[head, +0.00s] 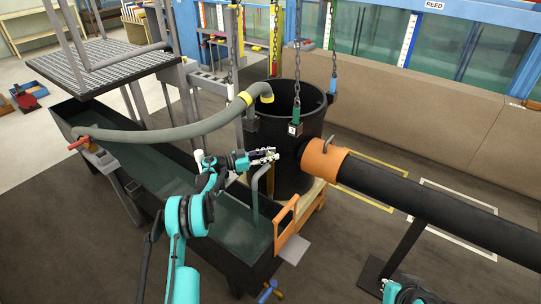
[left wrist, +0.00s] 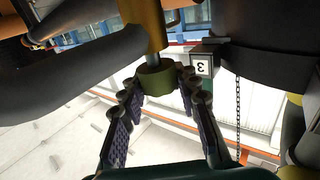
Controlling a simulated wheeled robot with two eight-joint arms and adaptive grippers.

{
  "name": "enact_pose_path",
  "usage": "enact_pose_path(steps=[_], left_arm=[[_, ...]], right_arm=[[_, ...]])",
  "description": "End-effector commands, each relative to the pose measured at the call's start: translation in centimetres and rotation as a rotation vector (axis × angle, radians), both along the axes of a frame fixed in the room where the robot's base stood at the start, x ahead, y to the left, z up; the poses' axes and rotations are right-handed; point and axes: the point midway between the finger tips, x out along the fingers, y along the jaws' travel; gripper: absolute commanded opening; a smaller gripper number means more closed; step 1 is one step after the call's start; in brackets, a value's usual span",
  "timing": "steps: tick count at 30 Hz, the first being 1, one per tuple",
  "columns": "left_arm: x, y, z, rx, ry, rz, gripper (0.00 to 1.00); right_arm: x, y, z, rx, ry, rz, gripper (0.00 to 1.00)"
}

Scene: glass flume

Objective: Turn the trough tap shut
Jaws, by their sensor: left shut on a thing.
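The trough (head: 222,222) is long and dark, with greenish water. A red-handled tap (head: 79,143) is at its left end, and a blue-handled tap (head: 268,290) is low near its front right end; I cannot tell which is the trough tap. My left gripper (head: 273,154) is over the trough's right part, beside the black drum, far from the red handle. In the left wrist view its fingers (left wrist: 162,83) are shut on an olive round piece (left wrist: 157,79) on a grey rod. My right gripper is out of view.
The black drum (head: 283,132) stands behind the gripper, with hanging chains and a green numbered block (head: 295,115) close by. A grey hose (head: 180,132) arches over the trough. A black pipe with an orange collar (head: 323,159) runs right. An orange frame (head: 289,222) edges the trough.

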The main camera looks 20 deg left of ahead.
Motion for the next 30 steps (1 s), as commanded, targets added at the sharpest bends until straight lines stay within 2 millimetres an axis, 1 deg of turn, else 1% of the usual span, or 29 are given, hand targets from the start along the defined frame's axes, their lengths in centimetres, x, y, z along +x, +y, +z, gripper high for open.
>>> enact_pose_path(steps=[7, 18, 19, 20, 21, 22, 30], left_arm=[[0.04, 0.01, 0.0, 0.0, 0.0, -0.042, 0.01], [0.04, -0.04, 0.0, 0.0, 0.0, -0.046, 0.01], [0.04, -0.04, 0.0, 0.0, 0.0, -0.046, 0.33], [0.04, -0.04, 0.0, 0.0, 0.0, -0.046, 0.41], [0.04, -0.04, 0.0, 0.0, 0.0, -0.046, 0.51], [0.04, -0.04, 0.0, 0.0, 0.0, -0.046, 0.53], [0.03, -0.04, 0.07, 0.0, 0.0, -0.046, 0.53]], right_arm=[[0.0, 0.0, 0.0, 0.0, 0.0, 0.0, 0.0], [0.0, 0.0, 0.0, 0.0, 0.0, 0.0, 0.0], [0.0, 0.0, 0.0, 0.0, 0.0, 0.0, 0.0], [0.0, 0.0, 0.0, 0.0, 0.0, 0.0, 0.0], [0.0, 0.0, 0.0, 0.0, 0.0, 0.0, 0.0], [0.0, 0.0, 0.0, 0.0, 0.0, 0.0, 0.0], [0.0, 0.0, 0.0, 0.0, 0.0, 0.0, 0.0]])
